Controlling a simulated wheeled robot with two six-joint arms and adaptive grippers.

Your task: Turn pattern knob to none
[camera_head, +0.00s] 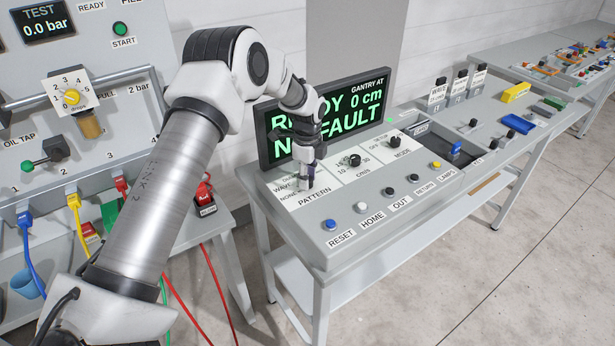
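My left arm reaches across from the left, and its gripper (306,182) points down over the pattern dial area of the console (340,232). The pattern plate (286,181) shows the words WAVE and NONE at its left side, with PATTERN printed in front. The pattern knob is hidden behind the gripper's fingers, so its pointing direction does not show. The fingertips are at or just above the plate. I cannot tell whether they hold the knob. My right gripper is not in view.
The display (340,112) behind the gripper reads READY, 0 cm and NO FAULT. The cm/s knob (354,160) and mode knob (395,142) stand to the right. Several buttons, including blue RESET (331,225), line the front. A test panel (100,30) stands at left.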

